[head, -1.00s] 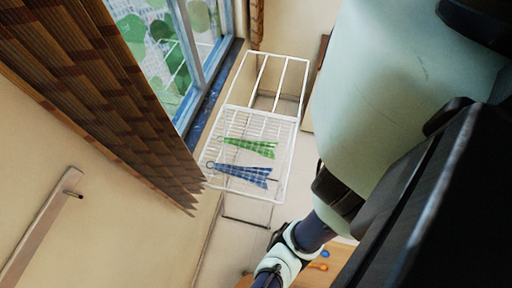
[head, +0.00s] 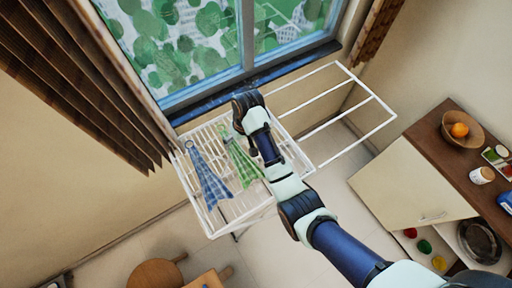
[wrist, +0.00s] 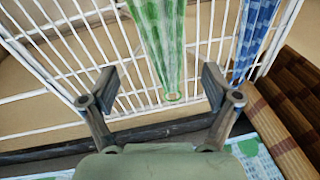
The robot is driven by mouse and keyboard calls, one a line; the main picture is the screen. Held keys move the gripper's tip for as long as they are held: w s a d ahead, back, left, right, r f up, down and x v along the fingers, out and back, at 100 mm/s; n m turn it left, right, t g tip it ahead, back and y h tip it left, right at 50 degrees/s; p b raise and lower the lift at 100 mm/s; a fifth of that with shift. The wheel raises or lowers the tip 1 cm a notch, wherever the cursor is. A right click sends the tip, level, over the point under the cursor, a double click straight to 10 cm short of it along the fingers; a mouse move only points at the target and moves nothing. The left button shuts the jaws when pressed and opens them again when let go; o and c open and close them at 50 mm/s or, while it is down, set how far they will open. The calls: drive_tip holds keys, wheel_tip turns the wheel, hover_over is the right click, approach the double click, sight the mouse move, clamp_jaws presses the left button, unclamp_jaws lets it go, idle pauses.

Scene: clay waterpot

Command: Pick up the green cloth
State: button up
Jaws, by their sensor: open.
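The green checked cloth (head: 239,160) lies on the white wire drying rack (head: 214,219), narrowing to a loop at the window end. In the wrist view the green cloth (wrist: 161,40) runs down the middle, and its narrow end sits between the spread fingers. My gripper (wrist: 158,88) is open, with one finger on each side of the cloth's narrow end and no visible contact. In the head view my gripper (head: 244,132) is over the rack beside the cloth's narrow end, largely hidden by my arm. I cannot tell its exact height above the cloth.
A blue checked cloth (head: 208,183) lies beside the green one; it also shows in the wrist view (wrist: 254,40). The window (head: 210,45) and a brown blind (head: 85,75) are close to the rack. A wooden cabinet (head: 455,155) with a bowl (head: 463,127) stands at right. A stool (head: 155,274) is below.

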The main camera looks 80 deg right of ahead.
sight(237, 151)
drive_tip(key=shift+w+a+f, duration=0.1)
drive_tip(key=shift+w+f, duration=0.15)
drive_tip(key=shift+f, duration=0.25)
drive_tip(key=shift+w+f, duration=0.2)
drive_tip(key=shift+f, duration=0.3)
drive_tip(key=f, duration=0.5)
drive_tip(key=shift+w+a+f+b, duration=0.1)
drive_tip(key=shift+w+f+b, duration=0.2)
drive_tip(key=shift+w+b, duration=0.1)
drive_tip(key=c, duration=1.2)
